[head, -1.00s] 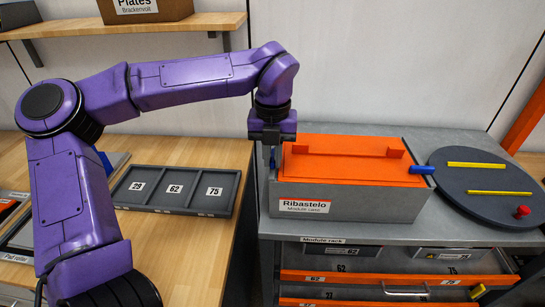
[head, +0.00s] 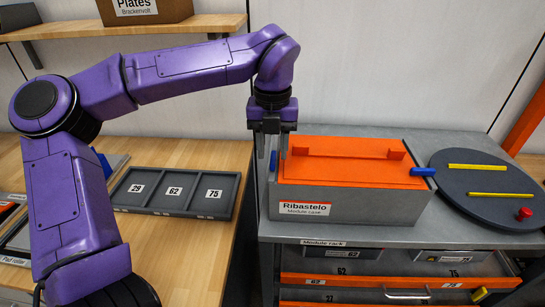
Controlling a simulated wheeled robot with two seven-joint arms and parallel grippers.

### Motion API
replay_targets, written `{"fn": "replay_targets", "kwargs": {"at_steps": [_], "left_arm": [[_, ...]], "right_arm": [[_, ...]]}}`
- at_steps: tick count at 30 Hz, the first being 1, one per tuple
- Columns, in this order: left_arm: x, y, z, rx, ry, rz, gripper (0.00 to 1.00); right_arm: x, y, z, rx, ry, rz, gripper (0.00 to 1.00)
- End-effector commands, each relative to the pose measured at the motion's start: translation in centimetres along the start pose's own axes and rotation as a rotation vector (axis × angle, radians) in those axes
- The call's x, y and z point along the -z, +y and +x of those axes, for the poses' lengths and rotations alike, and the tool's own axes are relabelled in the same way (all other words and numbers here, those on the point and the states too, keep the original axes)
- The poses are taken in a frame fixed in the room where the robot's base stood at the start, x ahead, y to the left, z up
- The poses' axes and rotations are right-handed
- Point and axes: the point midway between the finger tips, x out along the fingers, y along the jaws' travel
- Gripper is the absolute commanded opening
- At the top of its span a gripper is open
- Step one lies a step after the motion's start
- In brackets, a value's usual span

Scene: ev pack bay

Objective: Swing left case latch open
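The grey module case marked Ribastelo (head: 352,207) has an orange lid (head: 350,168) lying flat on top. The left case latch (head: 273,161) is a small blue piece at the case's left end, partly hidden, so I cannot tell its exact angle. The right latch (head: 423,171) is a blue bar sticking out to the right. My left gripper (head: 272,153) points down just above the left latch, with its two fingers spread apart and nothing seen held between them. I cannot tell whether a finger touches the latch. My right gripper is not in view.
The case stands on a grey module rack (head: 345,232) with drawers below. A dark round plate (head: 485,185) with yellow bars and a red knob is to its right. A numbered tray (head: 125,208) lies on the wooden bench to the left, across a gap.

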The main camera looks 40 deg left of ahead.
Motion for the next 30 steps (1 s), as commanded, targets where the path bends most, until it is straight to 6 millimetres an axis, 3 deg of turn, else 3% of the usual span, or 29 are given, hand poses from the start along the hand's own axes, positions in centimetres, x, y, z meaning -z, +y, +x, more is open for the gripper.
{"fn": "replay_targets", "kwargs": {"at_steps": [3, 9, 27, 30], "left_arm": [[-0.1, -0.1, -3.0, 0.000, -0.004, -0.003, 0.39], [-0.1, -0.1, -6.6, -0.002, -0.001, -0.002, 0.39], [-0.1, 0.0, -7.4, -0.002, 0.002, 0.000, 0.39], [0.0, 0.0, -8.5, -0.001, 0.001, 0.000, 0.39]], "right_arm": [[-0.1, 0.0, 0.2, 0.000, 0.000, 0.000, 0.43], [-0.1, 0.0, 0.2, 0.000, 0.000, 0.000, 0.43], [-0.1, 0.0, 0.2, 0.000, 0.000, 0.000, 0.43], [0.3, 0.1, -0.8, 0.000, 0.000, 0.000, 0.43]]}}
